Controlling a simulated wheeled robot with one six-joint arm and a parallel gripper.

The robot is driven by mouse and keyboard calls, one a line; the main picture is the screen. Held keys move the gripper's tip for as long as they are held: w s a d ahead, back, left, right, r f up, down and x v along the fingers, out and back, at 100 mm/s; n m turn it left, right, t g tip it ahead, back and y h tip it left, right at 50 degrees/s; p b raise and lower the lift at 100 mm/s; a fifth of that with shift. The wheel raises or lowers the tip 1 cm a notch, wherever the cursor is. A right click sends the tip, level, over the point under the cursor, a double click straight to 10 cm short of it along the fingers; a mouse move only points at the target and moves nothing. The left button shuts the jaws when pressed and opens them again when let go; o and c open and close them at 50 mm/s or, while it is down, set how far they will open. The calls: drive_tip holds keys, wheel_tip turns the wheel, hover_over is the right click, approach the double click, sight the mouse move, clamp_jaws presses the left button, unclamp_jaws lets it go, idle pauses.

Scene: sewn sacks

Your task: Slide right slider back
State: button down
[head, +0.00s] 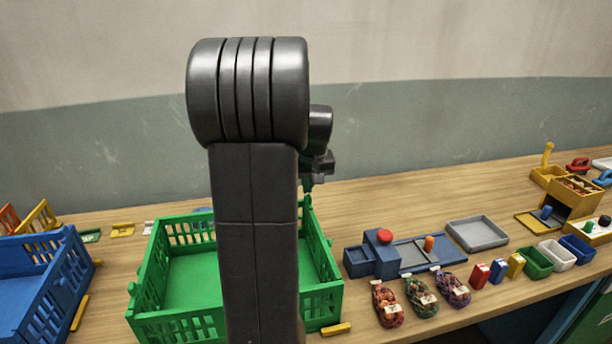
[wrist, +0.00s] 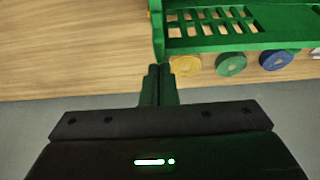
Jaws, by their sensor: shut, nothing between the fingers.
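A blue fixture (head: 385,258) with a red button stands right of the green crate. A grey plate on it carries an upright orange knob (head: 429,243), which looks like a slider handle. A blue knob (head: 546,212) stands on the low yellow tray at the far right; I cannot tell which of these is the right slider. My gripper (wrist: 158,70) is shut and empty in the wrist view, over bare wood and close to a green slotted wall. In the head view my arm hides most of the gripper.
A green crate (head: 334,290) stands behind my arm, and a blue crate (head: 45,285) at left. Three small sacks (head: 388,303) line the front edge, with small boxes and bins to their right. A grey tray (head: 478,234) lies behind them. Wood behind the fixture is clear.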

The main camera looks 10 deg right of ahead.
drive_tip(key=shift+s+f, duration=0.1)
drive_tip(key=shift+s, duration=0.05)
drive_tip(key=shift+s, duration=0.15)
